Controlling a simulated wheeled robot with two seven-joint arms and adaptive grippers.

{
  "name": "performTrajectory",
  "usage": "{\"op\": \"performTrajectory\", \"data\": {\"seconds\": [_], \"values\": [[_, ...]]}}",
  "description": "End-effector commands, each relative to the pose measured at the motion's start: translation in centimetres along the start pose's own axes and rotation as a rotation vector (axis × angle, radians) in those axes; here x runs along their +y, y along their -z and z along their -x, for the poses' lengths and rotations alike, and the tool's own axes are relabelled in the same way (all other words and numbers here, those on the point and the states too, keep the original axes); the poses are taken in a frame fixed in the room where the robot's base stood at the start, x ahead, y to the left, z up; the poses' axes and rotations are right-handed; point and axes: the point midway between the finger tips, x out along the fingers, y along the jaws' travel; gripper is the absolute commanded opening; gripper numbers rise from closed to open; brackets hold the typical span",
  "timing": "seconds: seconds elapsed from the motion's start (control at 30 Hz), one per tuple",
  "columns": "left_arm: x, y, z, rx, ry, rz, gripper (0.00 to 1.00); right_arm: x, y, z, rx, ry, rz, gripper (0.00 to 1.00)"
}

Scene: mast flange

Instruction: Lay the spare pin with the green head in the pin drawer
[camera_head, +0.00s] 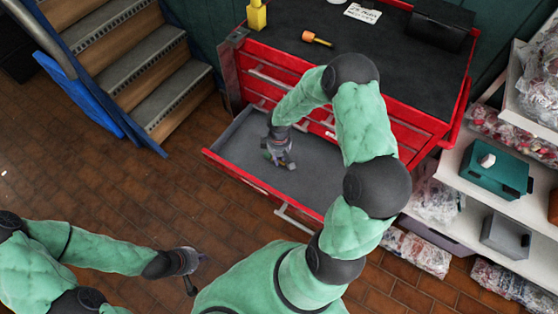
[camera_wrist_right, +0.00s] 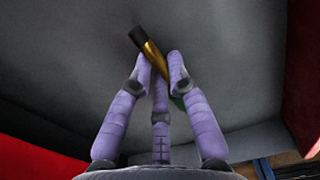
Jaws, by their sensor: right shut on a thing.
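The pin drawer (camera_head: 320,170) is pulled out of the red cabinet, with a grey floor and red front. My right gripper (camera_head: 281,160) is inside the drawer's outline, pointing down. In the right wrist view its purple fingers (camera_wrist_right: 160,72) are closed around the spare pin (camera_wrist_right: 152,57), which has a brass shaft and a dark end. A bit of the green head (camera_wrist_right: 178,103) shows behind the fingers; the rest is hidden. Whether the pin touches the drawer floor I cannot tell. My left gripper (camera_head: 197,270) is empty, its fingers apart, above the brick floor left of the drawer.
On the cabinet's black top (camera_head: 370,60) lie an orange-handled tool (camera_head: 316,39), a yellow object (camera_head: 257,16), a white label and a black box (camera_head: 441,23). Steps (camera_head: 125,50) stand at left. Shelves with bagged parts and a teal box (camera_head: 490,170) stand at right.

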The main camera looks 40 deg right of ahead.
Motion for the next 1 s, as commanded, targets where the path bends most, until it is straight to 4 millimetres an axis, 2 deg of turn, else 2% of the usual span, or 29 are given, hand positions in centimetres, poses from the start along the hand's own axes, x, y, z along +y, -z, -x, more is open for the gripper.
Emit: {"op": "performTrajectory", "data": {"seconds": [0.07, 0.47, 0.5, 0.57, 1.0], "values": [[-0.23, 0.02, -0.65, 0.0, 0.0, 0.0, 0.0, 0.09, 0.05, -0.84, 0.001, -0.001, -0.001, 0.0], [-0.29, 0.04, -0.82, 0.0, 0.0, 0.0, 0.0, 0.06, 0.03, -1.11, 0.001, -0.001, -0.001, 0.0], [-0.27, 0.04, -0.76, 0.0, 0.0, 0.0, 0.0, 0.04, 0.02, -1.05, 0.001, -0.001, -0.001, 0.26], [-0.26, 0.03, -0.72, 0.0, 0.0, 0.0, 0.0, 0.04, 0.02, -1.01, 0.001, -0.001, -0.001, 0.42], [-0.1, 0.01, -0.29, 0.0, 0.0, 0.0, 0.0, 0.04, 0.02, -0.5, 0.001, -0.001, -0.001, 0.42]]}}
